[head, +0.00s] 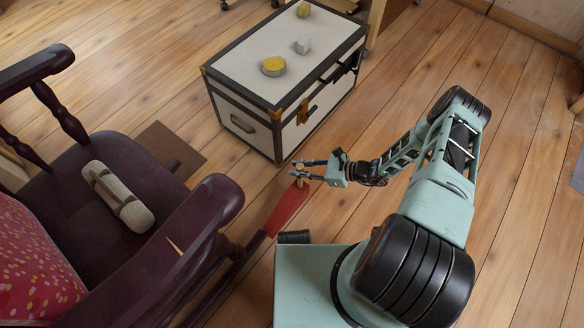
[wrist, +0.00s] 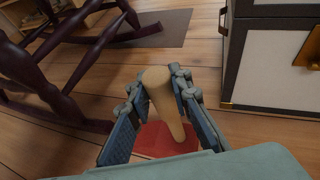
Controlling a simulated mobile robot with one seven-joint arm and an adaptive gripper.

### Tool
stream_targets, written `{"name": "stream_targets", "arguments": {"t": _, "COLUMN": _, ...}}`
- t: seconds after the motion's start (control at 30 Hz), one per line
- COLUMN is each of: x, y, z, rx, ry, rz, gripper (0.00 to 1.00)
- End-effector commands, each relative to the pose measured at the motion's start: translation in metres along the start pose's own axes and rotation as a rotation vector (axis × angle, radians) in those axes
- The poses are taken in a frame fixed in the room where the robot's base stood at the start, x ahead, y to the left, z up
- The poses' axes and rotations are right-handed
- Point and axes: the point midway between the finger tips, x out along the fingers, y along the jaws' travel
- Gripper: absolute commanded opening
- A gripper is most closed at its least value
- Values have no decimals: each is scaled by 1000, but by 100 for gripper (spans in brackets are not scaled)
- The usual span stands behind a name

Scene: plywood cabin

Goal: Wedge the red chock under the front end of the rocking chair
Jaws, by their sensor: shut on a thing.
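The red chock (head: 287,209) has a light wooden handle (wrist: 166,105). My gripper (head: 303,172) is shut on that handle, with a finger on each side in the wrist view (wrist: 160,98). The red body (wrist: 158,141) shows below the fingers, partly hidden by my wrist. The dark maroon rocking chair (head: 190,233) stands at the left, and its runner (wrist: 75,122) shows in the wrist view. In the head view the chock's lower end appears close to the near runner's front end. I cannot tell whether they touch or whether the chock rests on the floor.
A white trunk (head: 245,75) with black edges stands beyond my gripper; a yellow-topped tin (head: 273,66) and a grey block (head: 302,46) sit on it. A brown mat (head: 160,146) lies by the chair's far runner. A rolled cushion (head: 118,196) lies on the seat. Floor at right is clear.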

Motion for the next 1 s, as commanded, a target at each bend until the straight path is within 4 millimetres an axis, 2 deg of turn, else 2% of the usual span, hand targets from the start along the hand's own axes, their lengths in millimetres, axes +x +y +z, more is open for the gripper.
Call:
{"name": "stream_targets", "arguments": {"t": 0.03, "x": 6, "y": 4, "z": 2, "rx": 10, "ry": -12, "rz": 9, "gripper": 0}}
{"name": "stream_targets", "arguments": {"t": 0.2, "x": 14, "y": 8, "z": 4, "rx": 18, "ry": -21, "rz": 18, "gripper": 0}}
{"name": "stream_targets", "arguments": {"t": 0.73, "x": 15, "y": 9, "z": 4, "rx": 46, "ry": -34, "rz": 11, "gripper": 0}}
{"name": "stream_targets", "arguments": {"t": 1.0, "x": 21, "y": 8, "z": -12, "rx": 65, "ry": -40, "rz": 3, "gripper": 0}}
